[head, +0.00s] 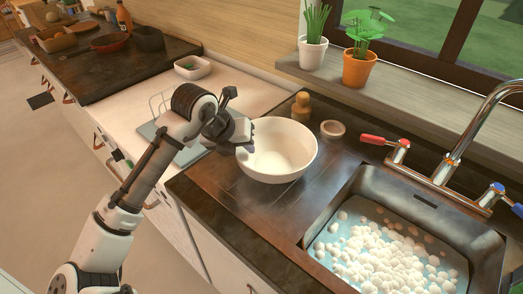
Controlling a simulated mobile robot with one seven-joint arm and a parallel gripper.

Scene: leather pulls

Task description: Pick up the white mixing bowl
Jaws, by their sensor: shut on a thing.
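The white mixing bowl (284,151) is upright over the dark counter (238,205), just left of the sink. My gripper (246,148) is at the bowl's left rim and is shut on it. The fingertips are small and partly hidden by my gripper's own body. I cannot tell whether the bowl's base touches the counter or is slightly above it.
The sink (335,212) with foamy water lies to the right, with a tall faucet (470,130) and a red-handled tap (380,140). A wooden bottle (301,106) and a small round dish (333,129) stand behind the bowl. Potted plants line the sill.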

